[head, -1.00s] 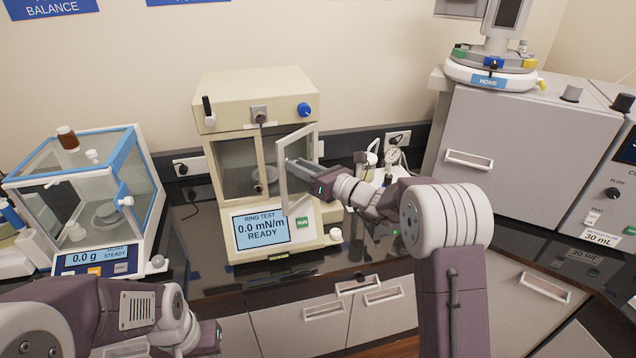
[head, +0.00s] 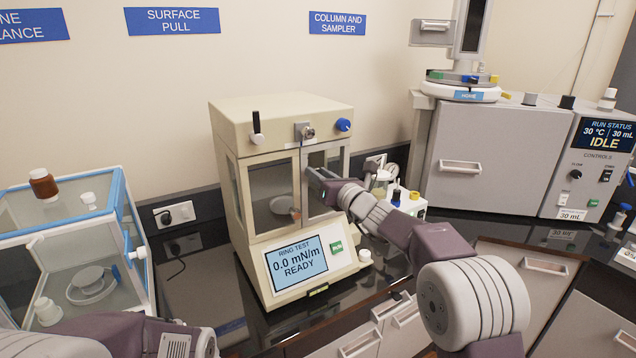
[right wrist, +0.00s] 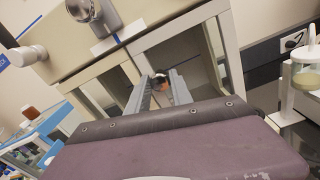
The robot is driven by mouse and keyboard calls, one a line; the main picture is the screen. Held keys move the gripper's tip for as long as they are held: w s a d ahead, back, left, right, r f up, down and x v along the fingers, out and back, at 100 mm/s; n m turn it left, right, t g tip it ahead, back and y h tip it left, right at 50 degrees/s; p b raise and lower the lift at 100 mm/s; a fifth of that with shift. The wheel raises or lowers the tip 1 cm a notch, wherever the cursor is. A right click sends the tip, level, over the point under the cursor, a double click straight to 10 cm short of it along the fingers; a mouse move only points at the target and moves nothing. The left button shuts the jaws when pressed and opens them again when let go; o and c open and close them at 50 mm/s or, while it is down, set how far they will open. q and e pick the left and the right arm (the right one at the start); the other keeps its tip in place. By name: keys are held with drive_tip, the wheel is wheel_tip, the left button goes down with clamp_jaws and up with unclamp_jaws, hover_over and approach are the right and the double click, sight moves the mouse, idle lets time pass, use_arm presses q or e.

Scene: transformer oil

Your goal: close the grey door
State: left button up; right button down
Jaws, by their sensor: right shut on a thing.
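The grey-framed glass door (head: 327,156) is on the right half of the front of the cream ring-test instrument (head: 275,125). In the head view it lies close to the instrument's front; I cannot tell whether a gap is left. My right gripper (head: 318,184) is at the door, shut on part of it; the gripped part is mostly hidden. In the right wrist view the two grey fingers (right wrist: 160,88) point at the instrument's front, with a small dark and orange thing visible beyond them. My left gripper is out of view; only its arm shows at the lower left.
The glass balance case (head: 75,245) with a brown bottle (head: 43,183) on top stands to the left. A grey cabinet (head: 480,155) stands to the right. Small bottles and a gauge (head: 385,175) sit just right of the instrument. The dark counter in front is narrow.

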drive_tip(key=c, duration=1.1)
unclamp_jaws()
drive_tip(key=shift+d, duration=0.15)
drive_tip(key=shift+c, duration=0.2)
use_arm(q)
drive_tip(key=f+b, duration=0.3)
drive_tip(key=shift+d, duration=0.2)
use_arm(e)
drive_tip(key=v, duration=0.9)
